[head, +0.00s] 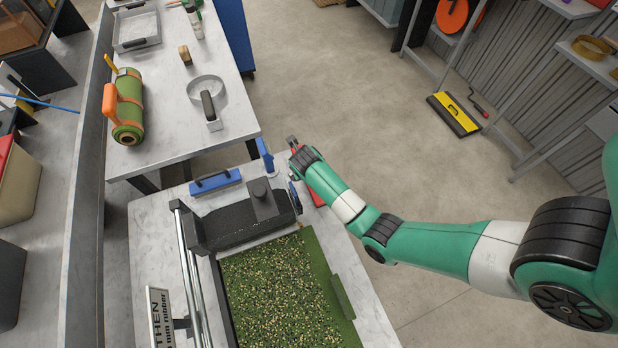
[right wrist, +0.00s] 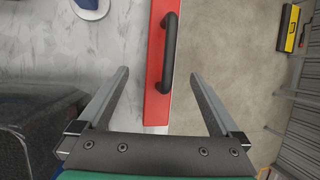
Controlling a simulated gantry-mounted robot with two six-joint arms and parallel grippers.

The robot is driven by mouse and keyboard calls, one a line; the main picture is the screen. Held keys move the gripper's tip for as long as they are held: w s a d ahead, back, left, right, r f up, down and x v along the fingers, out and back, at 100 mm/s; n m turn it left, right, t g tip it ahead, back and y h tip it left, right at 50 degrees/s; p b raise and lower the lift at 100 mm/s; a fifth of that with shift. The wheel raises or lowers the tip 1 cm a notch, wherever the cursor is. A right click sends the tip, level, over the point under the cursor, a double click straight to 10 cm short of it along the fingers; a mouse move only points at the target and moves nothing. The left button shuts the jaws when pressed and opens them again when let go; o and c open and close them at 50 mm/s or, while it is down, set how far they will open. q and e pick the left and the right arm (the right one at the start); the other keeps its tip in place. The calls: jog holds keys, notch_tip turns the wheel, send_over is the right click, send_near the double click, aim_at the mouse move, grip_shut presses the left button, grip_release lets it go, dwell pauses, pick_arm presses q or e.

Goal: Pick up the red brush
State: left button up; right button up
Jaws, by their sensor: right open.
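The red brush (right wrist: 155,90) is a long red bar with a dark arched handle (right wrist: 170,52). In the right wrist view it lies lengthwise along the edge of the pale marble-look table, its far end out of frame. In the head view only a bit of its red (head: 316,194) shows beside my right arm, which hides most of it. My right gripper (right wrist: 160,73) is open, its two fingers either side of the brush and handle in the picture, with nothing held. It also shows in the head view (head: 293,144) at the table's edge. My left gripper is not in view.
A black roller machine (head: 245,222) with green speckled turf (head: 280,285) fills the near table. A blue brush (head: 215,183) lies behind it. A yellow-black tool (head: 455,113) lies on open floor.

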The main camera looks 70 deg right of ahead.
jog(key=shift+d+f, duration=0.2)
jog(key=shift+f, duration=0.05)
jog(key=b+x, duration=0.3)
jog(key=x, duration=0.2)
jog(key=shift+f, duration=0.3)
jog(key=shift+w+d+f, duration=0.1)
jog(key=shift+d+f, duration=0.15)
jog(key=shift+f, duration=0.05)
jog(key=shift+r, duration=0.1)
